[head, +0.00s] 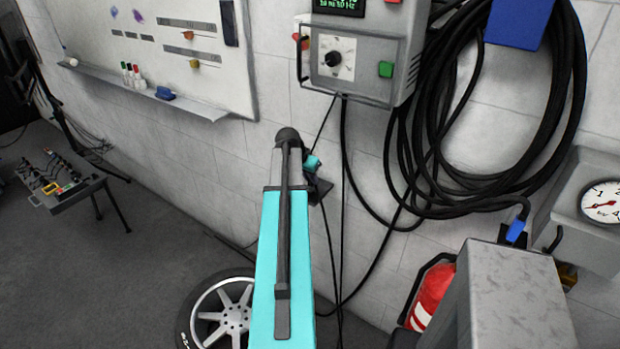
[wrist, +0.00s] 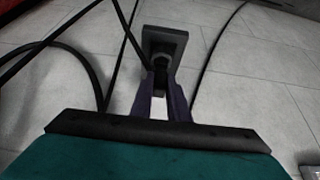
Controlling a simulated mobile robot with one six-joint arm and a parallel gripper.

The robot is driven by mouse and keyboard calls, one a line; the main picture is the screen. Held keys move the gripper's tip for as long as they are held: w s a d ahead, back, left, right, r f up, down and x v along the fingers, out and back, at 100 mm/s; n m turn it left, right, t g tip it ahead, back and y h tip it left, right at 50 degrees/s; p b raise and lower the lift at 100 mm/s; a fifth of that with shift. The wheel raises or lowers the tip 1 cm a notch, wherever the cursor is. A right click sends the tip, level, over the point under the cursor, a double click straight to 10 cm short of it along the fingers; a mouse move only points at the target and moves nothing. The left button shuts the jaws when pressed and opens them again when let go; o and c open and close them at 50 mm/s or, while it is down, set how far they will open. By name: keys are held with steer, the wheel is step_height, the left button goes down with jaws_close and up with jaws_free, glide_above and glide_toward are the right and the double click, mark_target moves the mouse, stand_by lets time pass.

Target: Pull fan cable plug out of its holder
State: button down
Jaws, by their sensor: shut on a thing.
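My gripper (wrist: 161,82) reaches toward the wall in the wrist view, its two dark fingers closed on a small black plug (wrist: 161,68). The plug sits at a dark rectangular holder (wrist: 165,40) on the tiled wall; I cannot tell whether it is still seated in it. A black cable runs up and left from beside the plug. In the head view my arm hides most of this spot; a teal part of my gripper (head: 312,163) and a dark block at the holder (head: 320,188) show just right of the arm's end.
A control box (head: 350,60) hangs on the wall above, with thin cables dropping past my gripper. A thick coiled black cable (head: 410,160) hangs to the right. A wheel (head: 222,315), a fire extinguisher (head: 432,293) and a grey pillar (head: 510,290) stand below.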

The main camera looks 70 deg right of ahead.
steer(key=shift+r, duration=0.1)
steer(key=shift+r+p, duration=0.85)
steer(key=shift+r, duration=1.15)
